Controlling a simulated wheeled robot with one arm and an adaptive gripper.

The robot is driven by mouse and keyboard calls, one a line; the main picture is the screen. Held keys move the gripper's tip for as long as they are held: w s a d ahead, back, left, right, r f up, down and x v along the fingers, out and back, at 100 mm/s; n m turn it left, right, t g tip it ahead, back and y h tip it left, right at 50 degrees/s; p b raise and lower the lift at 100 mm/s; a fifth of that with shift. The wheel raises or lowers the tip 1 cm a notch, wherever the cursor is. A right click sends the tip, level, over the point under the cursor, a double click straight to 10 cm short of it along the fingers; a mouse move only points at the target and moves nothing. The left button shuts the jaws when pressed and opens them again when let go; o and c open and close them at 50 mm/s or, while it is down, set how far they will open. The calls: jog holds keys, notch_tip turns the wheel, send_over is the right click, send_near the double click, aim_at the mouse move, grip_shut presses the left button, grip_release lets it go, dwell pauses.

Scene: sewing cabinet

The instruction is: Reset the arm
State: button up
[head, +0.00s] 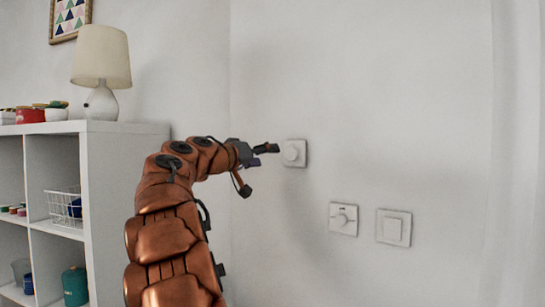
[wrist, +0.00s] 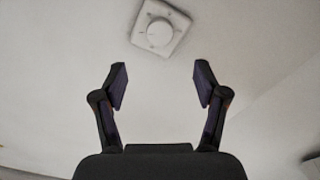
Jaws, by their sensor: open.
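My arm (head: 170,235) is copper-coloured and reaches up and to the right toward the wall. My gripper (head: 268,148) is close to a white wall plate with a round knob (head: 294,153). In the wrist view my gripper (wrist: 160,85) is open, its two dark fingers spread with nothing between them. The knob plate (wrist: 160,27) shows ahead, beyond the fingertips and apart from them.
Lower on the wall are a second knob plate (head: 343,219) and a flat square switch (head: 394,227). A white shelf unit (head: 110,180) stands at the left, with a lamp (head: 101,60) on top and a wire basket (head: 66,207) inside. A pale curtain (head: 518,150) hangs at the right.

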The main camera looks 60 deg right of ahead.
jog(key=shift+w+a, duration=0.2)
jog(key=shift+a, duration=0.45)
dwell(0.4)
jog(key=w+a+f+n+t+y, duration=0.2)
jog(key=a+f+n+y, duration=0.2)
jog(key=a+f, duration=0.8)
jog(key=w+a+f+n+t+y, duration=0.3)
jog(key=a+f, duration=0.6)
jog(key=f, duration=0.7)
jog(key=s+a+f+n+y, duration=0.3)
jog(key=s+a+f+y, duration=0.15)
jog(key=a+f, duration=0.6)
jog(key=s+a+f+n+g+y, duration=0.1)
jog(key=s+a+f+n+y, duration=0.1)
jog(key=s+a+f, duration=0.45)
jog(key=s+a+f+n+g+y, duration=0.15)
jog(key=s+a, duration=0.25)
jog(key=a, duration=0.5)
jog(key=s+a+f+n+y, duration=0.25)
jog(key=s+a, duration=0.25)
jog(key=a, duration=0.3)
jog(key=s+p+v, duration=0.1)
jog(key=p+v, duration=1.1)
jog(key=shift+s+r+m+t+p, duration=0.3)
jog(key=shift+r+m+t+p, duration=0.05)
jog(key=shift+m+p, duration=0.05)
